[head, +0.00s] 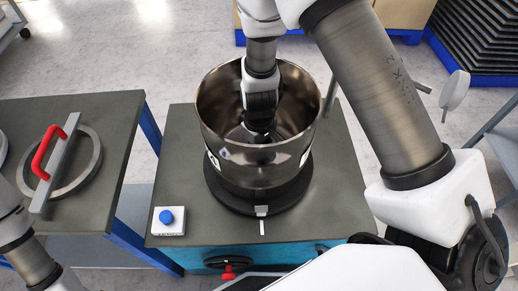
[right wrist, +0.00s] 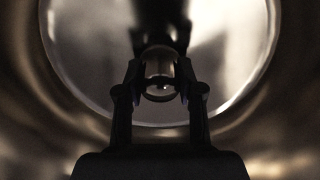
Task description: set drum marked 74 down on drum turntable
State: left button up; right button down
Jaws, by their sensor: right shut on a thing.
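The drum (head: 255,158) is a shiny metal open-topped pot with small labels on its side, too small to read a 74. It is upright over the round black drum turntable (head: 290,198) on the middle table. I cannot tell whether its base touches the turntable or hangs just above it. My right gripper (head: 258,128) reaches down inside the drum from above. In the right wrist view my right gripper (right wrist: 160,88) is shut on a small rounded knob in the middle of the drum's inside (right wrist: 85,60). My left gripper is out of view; only part of that arm shows at bottom left.
A blue button (head: 166,216) on a white box sits front left of the turntable. A ring-shaped lid (head: 85,165) with a red handle (head: 48,150) lies on the left table (head: 105,110). A red-handled fitting (head: 229,271) is on the middle table's front.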

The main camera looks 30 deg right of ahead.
jog(key=c, duration=0.7)
grip_release()
jog(key=shift+o, duration=0.2)
jog(key=shift+r, duration=0.1)
notch_tip(320, 180, up, 19)
jog(key=p, duration=0.7)
